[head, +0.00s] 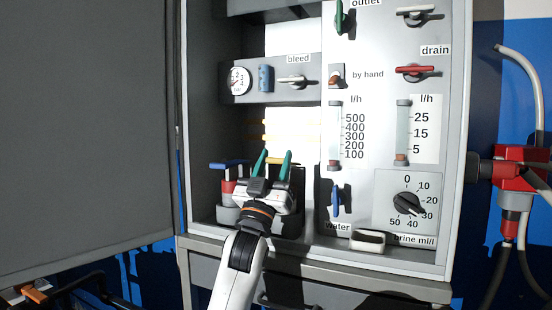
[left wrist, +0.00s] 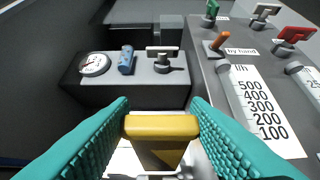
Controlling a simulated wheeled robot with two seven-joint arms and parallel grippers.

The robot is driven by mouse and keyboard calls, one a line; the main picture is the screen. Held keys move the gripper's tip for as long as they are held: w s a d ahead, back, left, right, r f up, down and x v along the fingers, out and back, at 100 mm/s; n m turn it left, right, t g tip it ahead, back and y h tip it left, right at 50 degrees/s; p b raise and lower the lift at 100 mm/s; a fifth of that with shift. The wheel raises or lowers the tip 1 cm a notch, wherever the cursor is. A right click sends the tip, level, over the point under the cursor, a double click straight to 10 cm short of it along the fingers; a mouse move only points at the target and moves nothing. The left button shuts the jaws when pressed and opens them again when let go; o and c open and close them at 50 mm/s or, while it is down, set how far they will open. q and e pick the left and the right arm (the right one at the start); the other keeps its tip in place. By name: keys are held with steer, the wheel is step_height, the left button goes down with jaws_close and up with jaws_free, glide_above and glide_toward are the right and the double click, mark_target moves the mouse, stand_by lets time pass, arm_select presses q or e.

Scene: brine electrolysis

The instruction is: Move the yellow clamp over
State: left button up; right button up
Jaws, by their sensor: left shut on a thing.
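The yellow clamp (left wrist: 162,128) is between the two teal fingers of my left gripper (left wrist: 160,112) in the left wrist view. The gripper is shut on it, with a finger against each end. In the head view my left gripper (head: 272,162) reaches into the cabinet, fingers pointing up, in front of a bright pale panel. What the clamp's lower part touches is hidden.
Above the gripper is a grey shelf with a gauge (head: 236,81), a blue cylinder (head: 266,78) and a bleed valve (head: 297,80). A blue-handled part (head: 228,163) stands close to the left. The front panel with flow tubes (head: 335,135) and a dial (head: 407,203) is at right.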

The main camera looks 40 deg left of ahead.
arm_select(q)
steer(key=shift+f+b, duration=0.4)
steer(key=shift+f, duration=0.85)
steer(key=o, duration=1.4)
steer(key=shift+w, duration=0.15)
steer(key=s+d+f, duration=0.2)
steer(key=s+d, duration=0.1)
steer(key=s, duration=1)
steer(key=shift+s+f, duration=0.15)
steer(key=shift+s, duration=0.25)
steer(key=shift+d+b, duration=0.15)
steer(key=shift+b, duration=0.15)
